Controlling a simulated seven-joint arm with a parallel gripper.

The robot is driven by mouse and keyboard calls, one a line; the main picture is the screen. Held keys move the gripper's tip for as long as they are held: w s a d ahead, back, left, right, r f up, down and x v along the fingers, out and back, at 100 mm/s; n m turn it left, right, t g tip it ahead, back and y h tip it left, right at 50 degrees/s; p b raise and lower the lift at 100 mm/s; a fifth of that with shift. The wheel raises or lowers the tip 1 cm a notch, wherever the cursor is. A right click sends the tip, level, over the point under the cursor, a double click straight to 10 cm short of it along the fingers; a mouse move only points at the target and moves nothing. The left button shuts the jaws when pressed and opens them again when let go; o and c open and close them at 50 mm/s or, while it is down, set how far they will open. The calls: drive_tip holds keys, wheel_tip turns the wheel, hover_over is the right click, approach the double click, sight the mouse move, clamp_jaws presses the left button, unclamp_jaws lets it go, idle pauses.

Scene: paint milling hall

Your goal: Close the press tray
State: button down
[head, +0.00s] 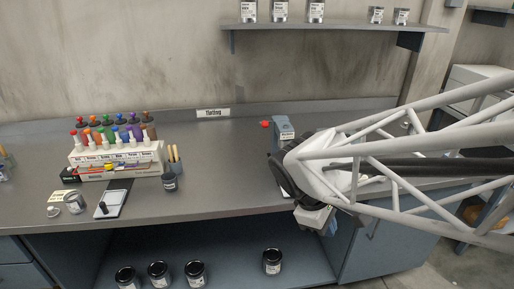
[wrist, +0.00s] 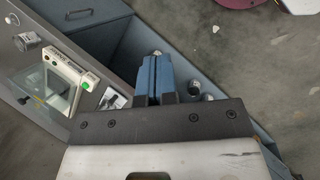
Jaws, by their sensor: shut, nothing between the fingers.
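The blue-grey press (head: 284,128) with a red knob stands at the back of the bench, right of the middle, in the head view. My arm covers its lower part, and I cannot make out its tray or how far it is open. My gripper (head: 331,225) is in front of the press, low by the bench's front edge and pointing down. In the wrist view its two blue fingers (wrist: 156,72) are together with nothing between them. I see no contact with the press.
Several jars (head: 195,273) stand on the lower shelf. A glass-sided instrument (wrist: 48,88) with a green button shows left in the wrist view.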

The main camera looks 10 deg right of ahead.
drive_tip(key=w+f+n+t+h, duration=0.1)
drive_tip(key=w+f+n+h, duration=0.3)
drive_tip(key=w+n, duration=0.3)
drive_tip(key=w+f+n+h, duration=0.4)
drive_tip(key=w+n+h, duration=0.1)
drive_tip(key=n, duration=0.5)
drive_tip(key=w+a+f+n+t+h, duration=0.2)
drive_tip(key=w+a+f+n+t, duration=0.5)
drive_tip(key=n, duration=0.9)
drive_tip(key=w+f+t, duration=0.1)
drive_tip(key=w+f, duration=0.2)
drive_tip(key=shift+w+a+t, duration=0.3)
drive_tip(key=shift+w+t, duration=0.05)
drive_tip(key=shift+t, duration=0.05)
drive_tip(key=shift+d, duration=0.15)
drive_tip(key=shift+w+a+x, duration=0.25)
drive_tip(key=shift+w+x, duration=0.15)
drive_tip(key=shift+x, duration=1.7)
drive_tip(key=shift+w+a+x, duration=0.25)
drive_tip(key=shift+w+x, duration=0.2)
drive_tip(key=shift+x, duration=1.65)
drive_tip(key=shift+w+a+x, duration=0.25)
drive_tip(key=shift+w+x, duration=0.15)
drive_tip(key=shift+x, duration=1.65)
